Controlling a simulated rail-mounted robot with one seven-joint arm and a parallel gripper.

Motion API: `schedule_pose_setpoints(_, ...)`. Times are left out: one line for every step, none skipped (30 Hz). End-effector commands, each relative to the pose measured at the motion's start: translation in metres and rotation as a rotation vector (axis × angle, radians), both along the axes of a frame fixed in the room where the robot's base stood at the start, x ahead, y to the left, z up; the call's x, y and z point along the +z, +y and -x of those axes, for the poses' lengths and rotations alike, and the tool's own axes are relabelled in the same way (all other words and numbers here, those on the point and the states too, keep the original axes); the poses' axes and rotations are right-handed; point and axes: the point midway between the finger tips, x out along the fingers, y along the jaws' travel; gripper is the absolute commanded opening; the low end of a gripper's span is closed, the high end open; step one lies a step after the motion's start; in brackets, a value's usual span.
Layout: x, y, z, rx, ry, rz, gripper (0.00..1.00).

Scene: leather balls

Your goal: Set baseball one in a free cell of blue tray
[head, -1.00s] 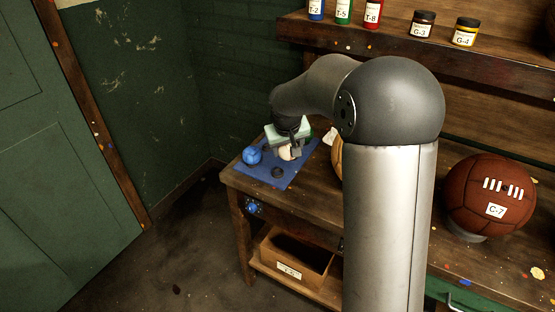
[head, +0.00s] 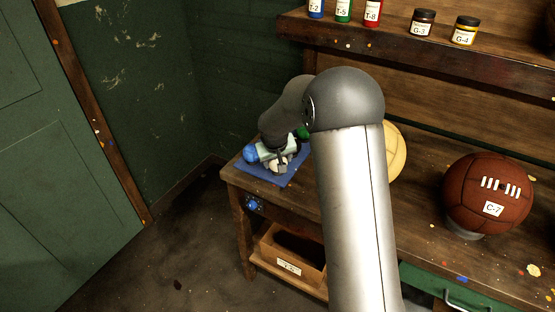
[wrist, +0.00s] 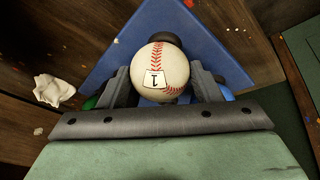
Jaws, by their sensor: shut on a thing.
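The baseball (wrist: 162,66) is white with red stitching and a label reading 1. My gripper (wrist: 162,85) is shut on it, one finger on each side, in the wrist view. In the head view my gripper (head: 279,166) is over the blue tray (head: 272,182), with the baseball only partly visible. The blue tray (wrist: 215,50) lies beneath the ball in the wrist view. A dark round cell (wrist: 165,38) shows just beyond the ball. A blue ball (head: 250,154) is at the tray's left side. I cannot tell whether the baseball touches the tray.
A green ball (head: 303,133) is behind my gripper. A yellowish ball (head: 393,151) and a brown ball labelled C-7 (head: 489,194) stand on the workbench to the right. A crumpled white thing (wrist: 54,91) lies beside the tray. A shelf (head: 420,54) with jars is above.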

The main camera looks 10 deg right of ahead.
Motion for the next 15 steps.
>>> schedule_pose_setpoints(-0.003,0.0,-0.0001,0.0,0.0,0.0,0.33)
schedule_pose_setpoints(-0.0022,-0.0001,0.0,0.0,0.0,0.0,0.64)
schedule_pose_setpoints(-0.0015,-0.0001,0.0,0.0,0.0,0.0,0.75)
schedule_pose_setpoints(-0.0016,-0.0001,0.0001,0.0,0.0,0.0,0.8)
schedule_pose_setpoints(-0.0016,-0.0001,0.0001,0.0,0.0,0.0,0.8)
schedule_pose_setpoints(-0.0016,-0.0001,0.0001,0.0,0.0,0.0,0.8)
schedule_pose_setpoints(-0.0016,-0.0001,0.0001,0.0,0.0,0.0,0.8)
schedule_pose_setpoints(-0.0016,-0.0001,0.0001,0.0,0.0,0.0,0.8)
schedule_pose_setpoints(-0.0016,-0.0001,0.0001,0.0,0.0,0.0,0.8)
schedule_pose_setpoints(-0.0016,-0.0001,0.0001,0.0,0.0,0.0,0.8)
schedule_pose_setpoints(-0.0015,-0.0001,0.0002,0.0,0.0,0.0,0.8)
schedule_pose_setpoints(-0.0007,-0.0001,0.0001,0.0,0.0,0.0,0.8)
schedule_pose_setpoints(0.0004,-0.0001,0.0001,0.0,0.0,0.0,0.8)
schedule_pose_setpoints(0.0022,-0.0001,0.0001,0.0,0.0,0.0,0.8)
schedule_pose_setpoints(0.004,0.0002,0.0008,0.0,-0.001,0.0,0.8)
